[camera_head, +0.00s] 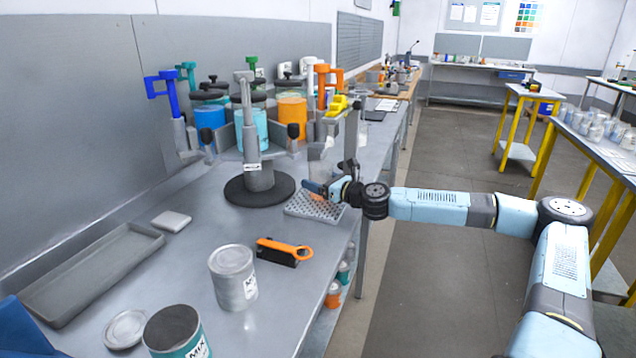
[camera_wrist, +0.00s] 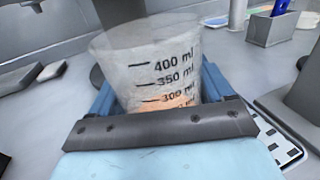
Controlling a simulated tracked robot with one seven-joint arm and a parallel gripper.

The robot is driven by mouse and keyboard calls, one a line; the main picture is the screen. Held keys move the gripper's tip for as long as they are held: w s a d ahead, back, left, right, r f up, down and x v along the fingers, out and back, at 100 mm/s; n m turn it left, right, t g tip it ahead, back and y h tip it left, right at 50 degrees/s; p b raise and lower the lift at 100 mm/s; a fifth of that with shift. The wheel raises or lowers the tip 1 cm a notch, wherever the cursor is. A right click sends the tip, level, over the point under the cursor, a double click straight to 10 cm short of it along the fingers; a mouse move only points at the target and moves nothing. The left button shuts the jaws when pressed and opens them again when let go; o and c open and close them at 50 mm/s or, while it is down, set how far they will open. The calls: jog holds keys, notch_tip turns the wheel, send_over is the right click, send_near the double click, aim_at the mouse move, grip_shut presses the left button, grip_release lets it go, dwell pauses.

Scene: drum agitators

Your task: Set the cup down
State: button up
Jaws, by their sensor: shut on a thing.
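The cup (camera_wrist: 150,65) is a translucent measuring cup with dark millilitre marks, with something pale orange showing low in it. In the wrist view it stands between the blue fingers of my gripper (camera_wrist: 160,92), which is shut on it. In the head view my gripper (camera_head: 326,188) is at the perforated metal tray (camera_head: 300,208), beside the grey stand with the round black base (camera_head: 259,188). The cup shows only faintly there, above the fingers. Its bottom is hidden by my gripper, so I cannot tell whether it touches the tray.
A grey can (camera_head: 232,277), an orange-handled tool (camera_head: 284,250) and an open teal can (camera_head: 176,333) stand nearer on the bench. A shallow grey tray (camera_head: 92,270) lies left.

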jog(key=shift+f, duration=0.25)
jog(key=o, duration=1.1)
jog(key=v, duration=1.2)
